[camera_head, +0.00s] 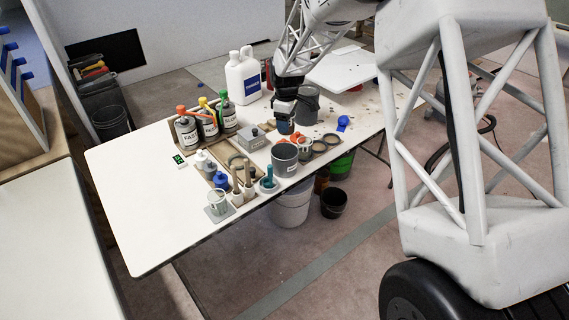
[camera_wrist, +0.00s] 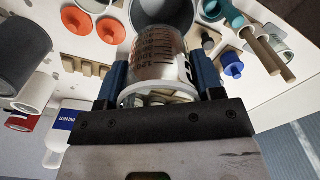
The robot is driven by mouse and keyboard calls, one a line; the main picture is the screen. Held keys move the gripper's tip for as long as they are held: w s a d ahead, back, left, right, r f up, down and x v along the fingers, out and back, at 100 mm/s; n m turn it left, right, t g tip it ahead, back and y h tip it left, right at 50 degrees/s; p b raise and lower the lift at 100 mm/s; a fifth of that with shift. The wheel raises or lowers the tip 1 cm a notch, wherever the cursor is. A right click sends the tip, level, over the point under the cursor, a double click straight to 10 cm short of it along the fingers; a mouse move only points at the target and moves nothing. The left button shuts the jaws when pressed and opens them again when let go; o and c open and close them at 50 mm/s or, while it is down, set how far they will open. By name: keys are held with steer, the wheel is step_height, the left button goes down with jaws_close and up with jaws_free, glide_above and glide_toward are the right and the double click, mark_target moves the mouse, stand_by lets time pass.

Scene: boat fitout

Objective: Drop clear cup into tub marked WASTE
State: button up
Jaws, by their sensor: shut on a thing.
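My gripper (camera_wrist: 160,84) is shut on a clear cup (camera_wrist: 157,58) with printed measuring marks, held between its blue fingers in the wrist view. In the head view my gripper (camera_head: 285,122) is above the back part of the white table, and the cup is hard to make out there. A grey tub (camera_head: 285,160) with a pale label, too small to read, stands near the table's front edge, nearer the camera than my gripper. A grey tub rim (camera_wrist: 140,14) also shows beyond the cup in the wrist view, partly hidden by it.
A darker grey bucket (camera_head: 307,106) stands close to my gripper, with a white jug (camera_head: 243,76) behind. Labelled bottles (camera_head: 208,122), orange-lidded pieces (camera_head: 297,139) and small tools crowd the table's middle. Another clear cup (camera_head: 218,202) stands at the front. The table's left end is clear.

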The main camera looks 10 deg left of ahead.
mark_target(289, 135)
steer(key=shift+d+r, duration=0.2)
steer(key=shift+d, duration=0.45)
steer(key=shift+f, duration=0.15)
steer(key=shift+f, duration=2.9)
steer(key=o, duration=1)
steer(key=shift+o, duration=0.2)
steer(key=shift+r, duration=0.1)
steer(key=shift+r, duration=3.85)
